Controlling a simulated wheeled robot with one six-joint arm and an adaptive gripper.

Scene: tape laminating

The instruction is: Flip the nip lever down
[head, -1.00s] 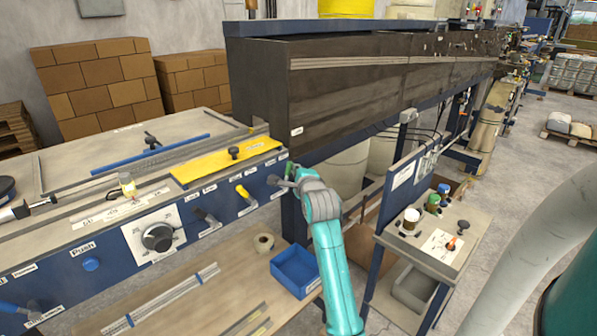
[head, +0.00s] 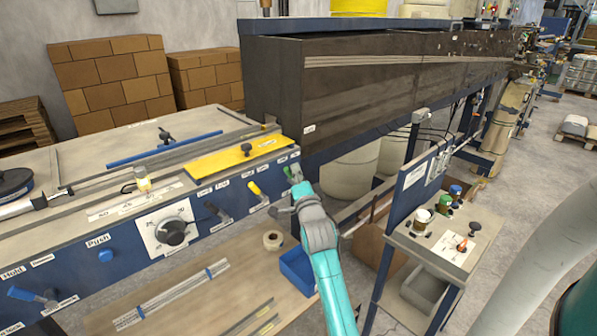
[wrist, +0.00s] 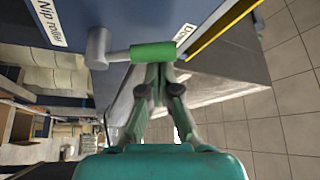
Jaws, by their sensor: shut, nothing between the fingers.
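The nip lever has a green handle (wrist: 153,51) on a grey pivot, on the blue panel beside the "Nip roller" label (wrist: 47,22) in the wrist view. Its handle points away from the pivot toward the yellow-edged side of the panel. In the head view my gripper (head: 295,191) is just below the handle.
Other levers sit left along the panel, including a yellow one (head: 256,190) and a dark one (head: 217,212). A blue bin (head: 297,270) lies below my gripper. A small stand (head: 468,252) with bottles is to the right. A long dark housing (head: 345,90) runs behind.

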